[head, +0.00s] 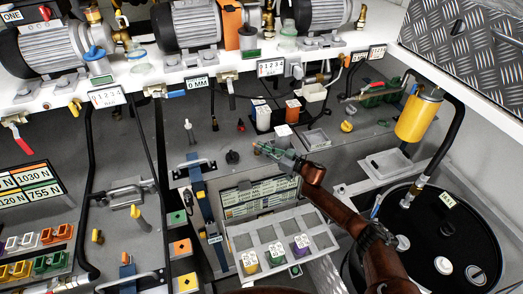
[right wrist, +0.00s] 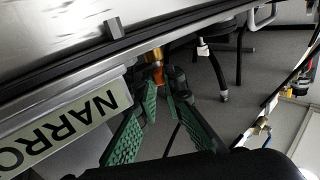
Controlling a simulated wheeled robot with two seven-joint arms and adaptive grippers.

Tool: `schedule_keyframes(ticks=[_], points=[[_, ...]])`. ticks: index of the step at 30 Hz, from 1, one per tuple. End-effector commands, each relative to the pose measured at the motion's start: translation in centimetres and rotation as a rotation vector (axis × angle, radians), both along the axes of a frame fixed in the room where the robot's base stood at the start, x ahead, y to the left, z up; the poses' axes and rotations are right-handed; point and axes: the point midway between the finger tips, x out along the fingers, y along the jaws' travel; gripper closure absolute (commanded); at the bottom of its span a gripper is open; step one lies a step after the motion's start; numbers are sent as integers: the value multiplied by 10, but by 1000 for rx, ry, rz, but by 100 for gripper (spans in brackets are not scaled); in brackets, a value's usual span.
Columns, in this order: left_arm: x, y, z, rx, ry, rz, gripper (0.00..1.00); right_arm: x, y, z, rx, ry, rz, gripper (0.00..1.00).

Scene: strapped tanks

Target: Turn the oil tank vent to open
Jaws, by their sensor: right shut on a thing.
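A black drum (head: 420,228) stands at the lower right in the head view, with a small pale label (head: 447,199) and several caps on its top. I cannot read the label surely, nor tell which fitting is the oil tank vent. My right gripper (head: 264,149) reaches in from the lower right over the grey bench, left of the drum and apart from it. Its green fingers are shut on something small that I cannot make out. In the right wrist view the fingers (right wrist: 165,98) show close up, with an orange-brass fitting (right wrist: 156,72) just beyond. My left gripper is out of view.
A grey tray (head: 270,233) with coloured cups lies below the right gripper. A yellow cylinder (head: 417,119) with a black hose stands behind the drum. Motors (head: 190,24) line the white shelf at the back. A "NARRO" plate (right wrist: 65,128) is close to the wrist.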

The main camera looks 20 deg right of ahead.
Motion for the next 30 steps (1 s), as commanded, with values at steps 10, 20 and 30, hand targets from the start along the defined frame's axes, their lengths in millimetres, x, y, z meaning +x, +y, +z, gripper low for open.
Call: schedule_keyframes(ticks=[10, 20, 30], points=[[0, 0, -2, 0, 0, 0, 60, 1, -1, 0, 0, 1, 13, 100], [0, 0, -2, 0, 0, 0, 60, 1, 0, 0, -1, 1, 13, 78], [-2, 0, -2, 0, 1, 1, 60, 0, -1, 0, -1, 1, 14, 74]])
